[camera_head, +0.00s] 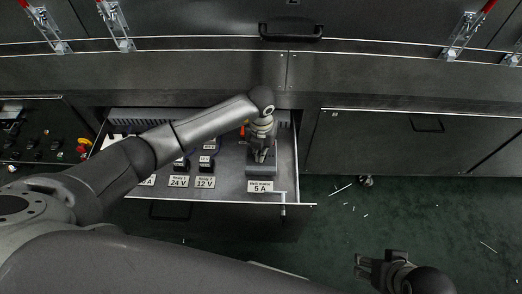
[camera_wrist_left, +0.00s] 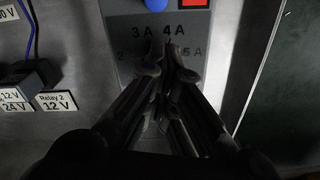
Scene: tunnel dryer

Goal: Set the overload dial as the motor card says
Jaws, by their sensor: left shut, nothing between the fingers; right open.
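The overload relay (camera_head: 262,171) is a grey block in the open drawer. Its grey face (camera_wrist_left: 125,50) in the left wrist view carries the marks 3 A and 4 A, with 2 A and 5 A partly covered. The motor card (camera_head: 260,187) below it reads 5 A; its upper line is small, seemingly "Belt motor". My left gripper (camera_head: 262,152) is over the relay, shut with nothing in it. Its fingertips (camera_wrist_left: 167,58) are amid the scale marks and hide the dial, so its setting and any contact cannot be told. My right gripper (camera_head: 364,268) is open, low over the floor.
A blue button (camera_wrist_left: 156,4) and a red button (camera_wrist_left: 194,3) are on the relay just beyond the scale. Relays labelled 24 V (camera_head: 180,165) and 12 V (camera_head: 207,163) stand to the left. The drawer's front edge (camera_head: 300,204) and right wall lie close to the left gripper.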

